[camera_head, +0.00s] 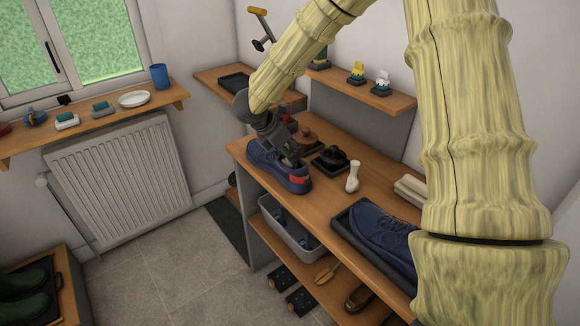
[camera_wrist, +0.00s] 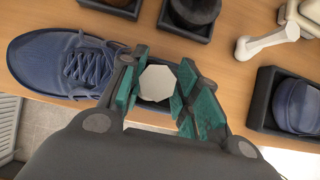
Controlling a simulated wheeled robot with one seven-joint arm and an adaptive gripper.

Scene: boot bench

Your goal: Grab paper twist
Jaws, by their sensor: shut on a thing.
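My gripper (camera_head: 288,152) reaches down over a blue shoe (camera_head: 262,158) with a red heel patch on the bench top. In the wrist view, the teal-padded fingers of my gripper (camera_wrist: 157,88) are shut on a pale, many-sided piece, which looks like the end of the paper twist (camera_wrist: 157,82). The laced blue shoe (camera_wrist: 50,62) lies to the left there, its opening at the fingers. The rest of the twist is hidden, and I cannot tell how deep it sits in the shoe. The head view does not show the twist.
Dark trays with round items (camera_head: 331,159) stand behind the shoe. A small white boot-shaped object (camera_head: 352,178) stands to the right. Another blue shoe (camera_head: 385,232) rests on a dark tray (camera_head: 372,259) nearer me. A grey bin (camera_head: 290,236) sits on the shelf below.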

